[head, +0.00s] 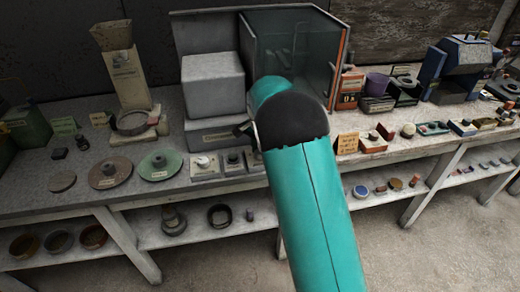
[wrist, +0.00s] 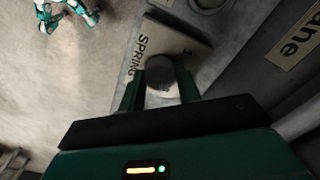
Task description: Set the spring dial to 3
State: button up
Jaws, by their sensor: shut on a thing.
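The spring dial shows in the wrist view as a round grey knob (wrist: 161,72) on a pale plate (wrist: 131,62). The plate reads "SPRING", with what looks like a "1" beside the knob. My gripper (wrist: 160,88) has one green finger on each side of the knob and is shut on it. I cannot make out a pointer on the knob, so its setting is unclear. In the head view my teal arm reaches over the bench and hides the gripper's fingertips and the dial.
In the head view, small dial plates (head: 205,166) stand left of my arm, beside a green disc (head: 159,164) and a brown disc (head: 109,172). A glass-sided cabinet (head: 290,55) stands behind my arm.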

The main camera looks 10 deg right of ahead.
jog(key=shift+a, duration=0.15)
jog(key=o, duration=1)
jog(key=shift+r, duration=6.9)
